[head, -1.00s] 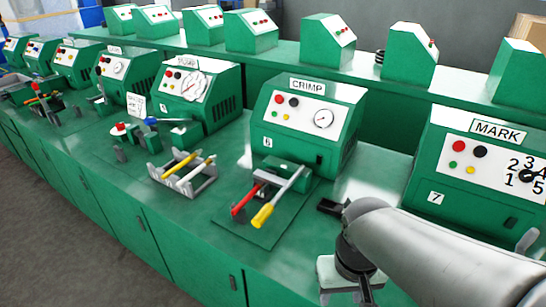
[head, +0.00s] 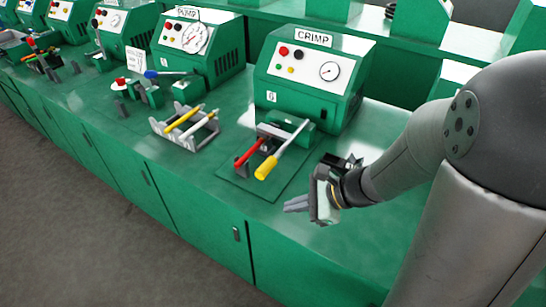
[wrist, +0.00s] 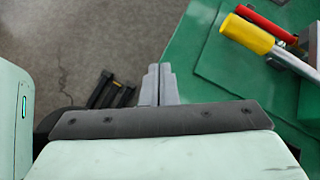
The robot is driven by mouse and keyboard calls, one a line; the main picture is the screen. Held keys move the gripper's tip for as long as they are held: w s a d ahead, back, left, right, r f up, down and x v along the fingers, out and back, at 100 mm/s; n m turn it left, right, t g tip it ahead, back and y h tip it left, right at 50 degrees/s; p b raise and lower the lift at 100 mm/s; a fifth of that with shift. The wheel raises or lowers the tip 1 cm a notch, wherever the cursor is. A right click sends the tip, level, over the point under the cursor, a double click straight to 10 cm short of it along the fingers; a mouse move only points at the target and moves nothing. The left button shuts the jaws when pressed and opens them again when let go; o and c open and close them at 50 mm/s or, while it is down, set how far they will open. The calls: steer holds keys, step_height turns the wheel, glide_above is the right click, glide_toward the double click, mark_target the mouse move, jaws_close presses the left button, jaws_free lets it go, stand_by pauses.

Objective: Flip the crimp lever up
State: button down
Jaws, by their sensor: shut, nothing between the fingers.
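The green crimp station (head: 312,72) carries a CRIMP sign, buttons and a round gauge. In front of it, on a green plate (head: 232,184), sits the crimp tool with a red handle (head: 249,153) and a metal lever with a yellow grip (head: 266,168). Both handles slope down towards the bench's front edge. The yellow grip (wrist: 248,33) and red handle (wrist: 262,17) also show at upper right in the wrist view. My gripper (head: 288,205) is right of and nearer than the yellow grip, apart from it. Its fingers (wrist: 159,72) are together and empty.
The pump station (head: 200,42) is further left. The bench top (head: 200,178) is clear between rack and front edge.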

mark_target(274, 197)
steer(key=w+d+m+t, duration=0.1)
steer(key=w+m, duration=0.1)
steer(key=w+d+f+m+t, duration=0.1)
steer(key=w+m, duration=0.1)
steer(key=w+d+f+m+t, duration=0.1)
steer(key=w+m+t, duration=0.1)
steer(key=shift+w+d+f+m, duration=0.15)
steer(key=shift+w+m, duration=0.1)
steer(key=shift+m, duration=0.15)
steer(key=x, duration=1)
steer(key=shift+a+f, duration=0.15)
steer(key=shift+a, duration=0.2)
step_height(274, 197, up, 3)
steer(key=shift+r+p, duration=0.2)
steer(key=shift+p, duration=0.6)
steer(key=shift+w+a+r, duration=0.1)
steer(key=shift+r, duration=0.35)
